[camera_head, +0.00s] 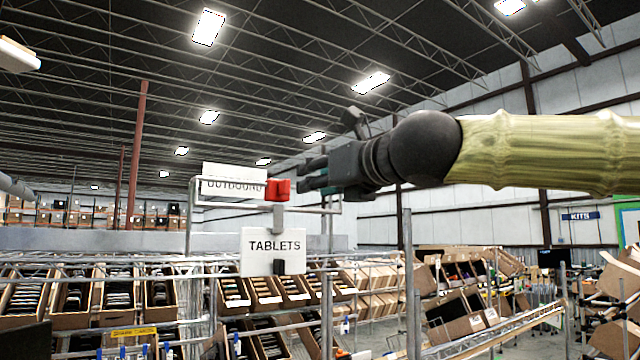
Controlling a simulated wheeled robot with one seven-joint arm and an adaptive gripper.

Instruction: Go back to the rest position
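My arm comes in from the right edge with a pale green, bamboo-like sleeve and a dark round wrist joint. My gripper (306,176) is at its left end, raised high and pointing left. Its two dark fingers show apart with a narrow gap, and I see nothing between them. A red clip (278,189) on the sign stand shows just left of the fingertips; I cannot tell how far apart in depth they are.
A white "TABLETS" sign (273,251) and an "OUTBOUND" sign (234,184) stand over metal racks. Tilted cartons (72,297) of dark items fill the racks at left and centre. More cartons (463,318) stand right, beside a sloped rail. The space above is open.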

